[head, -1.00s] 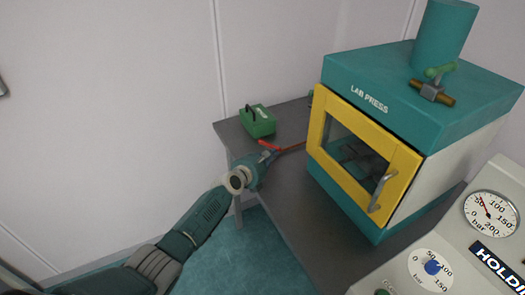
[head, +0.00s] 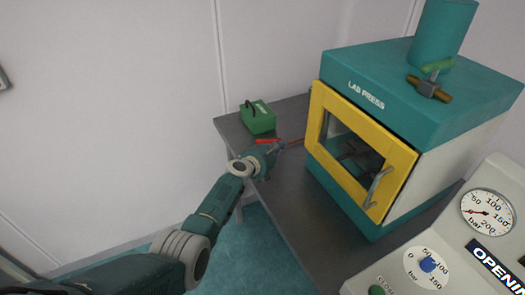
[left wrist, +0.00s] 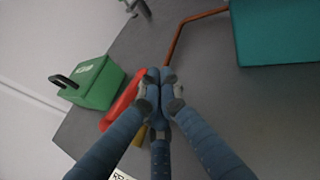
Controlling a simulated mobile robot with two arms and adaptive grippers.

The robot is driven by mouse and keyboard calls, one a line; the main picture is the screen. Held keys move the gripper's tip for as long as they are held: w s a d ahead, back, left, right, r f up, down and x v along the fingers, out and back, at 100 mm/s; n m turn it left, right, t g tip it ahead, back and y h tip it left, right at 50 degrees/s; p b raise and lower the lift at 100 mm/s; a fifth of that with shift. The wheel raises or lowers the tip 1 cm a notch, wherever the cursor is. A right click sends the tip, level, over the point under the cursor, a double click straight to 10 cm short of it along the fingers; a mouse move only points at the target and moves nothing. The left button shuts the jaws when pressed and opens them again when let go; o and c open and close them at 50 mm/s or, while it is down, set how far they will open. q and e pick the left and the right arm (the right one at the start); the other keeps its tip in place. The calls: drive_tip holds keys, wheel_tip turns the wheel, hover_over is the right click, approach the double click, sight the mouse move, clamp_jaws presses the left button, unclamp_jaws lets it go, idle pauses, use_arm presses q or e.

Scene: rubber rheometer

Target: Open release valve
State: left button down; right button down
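The release valve has a red handle (head: 267,141) and stands on the grey table beside the press. The handle also shows in the left wrist view (left wrist: 122,102), slanting just left of my fingers, with a brass-coloured part (left wrist: 139,136) below it. My left gripper (left wrist: 160,82) has its fingers drawn together with nothing seen between them. In the head view my left gripper (head: 270,153) is right at the valve and partly hides it. I cannot tell whether the fingers touch the handle. My right gripper is out of view.
A green box (head: 258,118) stands on the table (head: 283,199) behind the valve. A copper pipe (left wrist: 186,33) runs to the lab press (head: 410,110) with its yellow door (head: 321,110). The control panel (head: 455,240) at right reads "OPENIN…", partly cut off.

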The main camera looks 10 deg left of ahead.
use_arm(q)
drive_tip(key=shift+w+d+b, duration=0.25)
drive_tip(key=shift+w+b, duration=0.2)
drive_tip(key=shift+w, duration=0.2)
drive_tip(key=shift+a, duration=0.1)
drive_tip(key=shift+w+a, duration=0.2)
drive_tip(key=shift+a, duration=0.65)
drive_tip(key=shift+s, duration=0.15)
